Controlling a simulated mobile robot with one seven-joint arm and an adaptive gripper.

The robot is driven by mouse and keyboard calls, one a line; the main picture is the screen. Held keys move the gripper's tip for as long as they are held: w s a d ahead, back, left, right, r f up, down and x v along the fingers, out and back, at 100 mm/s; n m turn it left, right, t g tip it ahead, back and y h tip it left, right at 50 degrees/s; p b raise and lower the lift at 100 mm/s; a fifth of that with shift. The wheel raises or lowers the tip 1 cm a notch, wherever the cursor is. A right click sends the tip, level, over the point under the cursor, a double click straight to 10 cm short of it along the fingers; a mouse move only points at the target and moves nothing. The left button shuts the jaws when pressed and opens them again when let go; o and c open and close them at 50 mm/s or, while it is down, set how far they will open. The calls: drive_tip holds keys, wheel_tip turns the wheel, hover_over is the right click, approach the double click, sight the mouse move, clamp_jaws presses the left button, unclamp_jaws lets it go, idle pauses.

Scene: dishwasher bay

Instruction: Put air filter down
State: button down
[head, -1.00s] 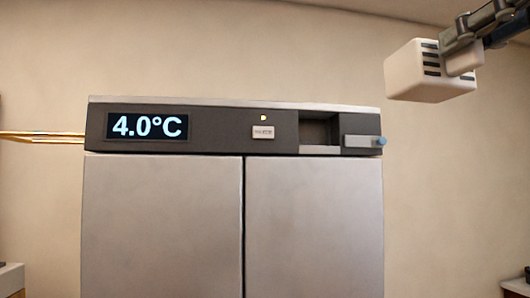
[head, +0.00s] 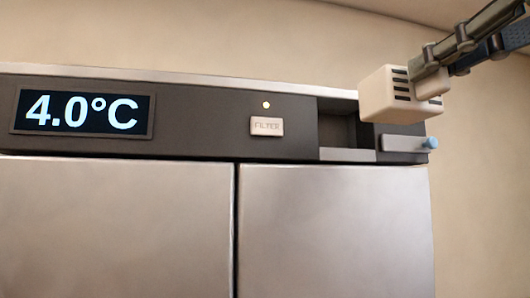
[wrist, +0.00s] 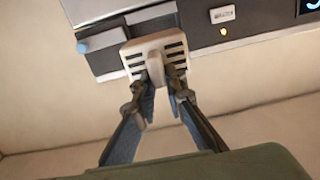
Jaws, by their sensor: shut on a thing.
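The air filter (head: 384,98) is a cream-white box with dark slots and a grip tab. In the head view it is in front of the right end of the fridge's dark top panel, hiding part of it. My gripper (head: 432,82) is shut on its tab and holds it up. In the wrist view the filter (wrist: 141,50) sits between the fingertips of my gripper (wrist: 163,85), with the panel behind it. An open recess (head: 342,128) in the panel is just left of the filter in the head view. I cannot tell whether the filter touches the panel.
The panel bears a 4.0°C display (head: 82,112), a FILTER button (head: 266,126) with a lit lamp above it, and a grey bar with a blue knob (head: 431,143) at the right. Two closed steel doors (head: 335,225) are below. Bare wall lies to the right.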

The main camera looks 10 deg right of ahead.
sight(418, 89)
drive_tip(key=w+f+p, duration=0.2)
drive_tip(key=w, duration=1.5)
drive_tip(key=shift+w+a+p, duration=0.15)
drive_tip(key=shift+a+p, duration=0.2)
drive_tip(key=shift+p, duration=0.05)
drive_tip(key=c, duration=2)
unclamp_jaws()
drive_tip(key=shift+o, duration=0.2)
drive_tip(key=shift+r, duration=0.2)
drive_tip(key=s, duration=0.4)
drive_tip(key=s+b, duration=0.1)
drive_tip(key=s, duration=0.3)
drive_tip(key=s+b, duration=0.1)
drive_tip(key=s, duration=0.3)
drive_tip(key=shift+d, duration=0.25)
